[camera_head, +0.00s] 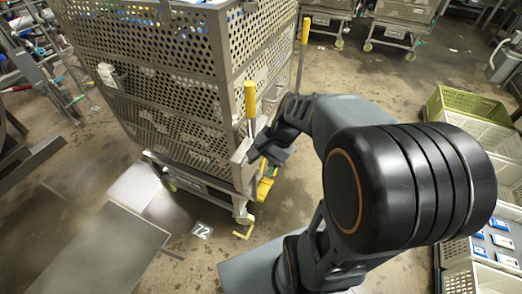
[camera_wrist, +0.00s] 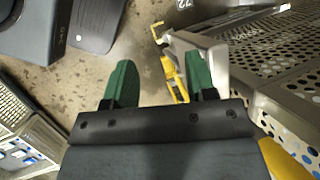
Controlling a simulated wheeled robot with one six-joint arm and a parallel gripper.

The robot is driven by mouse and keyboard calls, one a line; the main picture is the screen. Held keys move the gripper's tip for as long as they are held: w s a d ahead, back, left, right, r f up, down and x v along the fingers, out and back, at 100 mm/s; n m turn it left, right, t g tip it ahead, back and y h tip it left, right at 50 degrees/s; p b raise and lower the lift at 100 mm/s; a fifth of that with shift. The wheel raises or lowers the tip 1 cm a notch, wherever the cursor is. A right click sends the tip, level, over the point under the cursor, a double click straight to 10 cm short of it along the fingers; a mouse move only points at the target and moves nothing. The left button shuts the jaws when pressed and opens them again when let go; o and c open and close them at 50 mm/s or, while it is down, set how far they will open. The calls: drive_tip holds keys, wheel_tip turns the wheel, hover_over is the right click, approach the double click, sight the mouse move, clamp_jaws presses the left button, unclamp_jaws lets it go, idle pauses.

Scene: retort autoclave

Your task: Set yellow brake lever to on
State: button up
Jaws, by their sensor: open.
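A yellow lever (camera_head: 265,186) shows low at the near right corner of a perforated metal trolley (camera_head: 165,100), partly hidden behind my gripper. In the wrist view, a yellow lever part (camera_wrist: 174,78) appears between my green fingers, closer to the right finger. My gripper (camera_wrist: 160,82) is open, with nothing held between the fingers. In the head view, my gripper (camera_head: 270,155) is beside the trolley corner, above the yellow lever. I cannot tell whether a finger touches the lever.
A yellow upright handle (camera_head: 250,102) stands on the trolley corner, close to my arm. A floor plate marked 72 (camera_head: 202,230) lies by the wheel. Crates (camera_head: 470,103) stand at the right. More trolleys (camera_head: 405,12) stand behind. Wet open floor lies between.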

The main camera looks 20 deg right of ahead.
drive_tip(key=w+d+f+m+t+y+b, duration=0.4)
drive_tip(key=d+f+m+t, duration=0.4)
drive_tip(key=m, duration=0.5)
drive_tip(key=w+d+f+m+t+y+b, duration=0.3)
drive_tip(key=w+d+f+m+t+b, duration=0.25)
drive_tip(key=d+f+m, duration=0.55)
drive_tip(key=w+a+m, duration=0.1)
drive_tip(key=w+a, duration=0.8)
drive_tip(key=w, duration=0.1)
drive_tip(key=shift+a+r, duration=0.15)
drive_tip(key=shift+a, duration=0.25)
drive_tip(key=shift+c, duration=0.2)
clamp_jaws()
drive_tip(key=shift+s, duration=0.1)
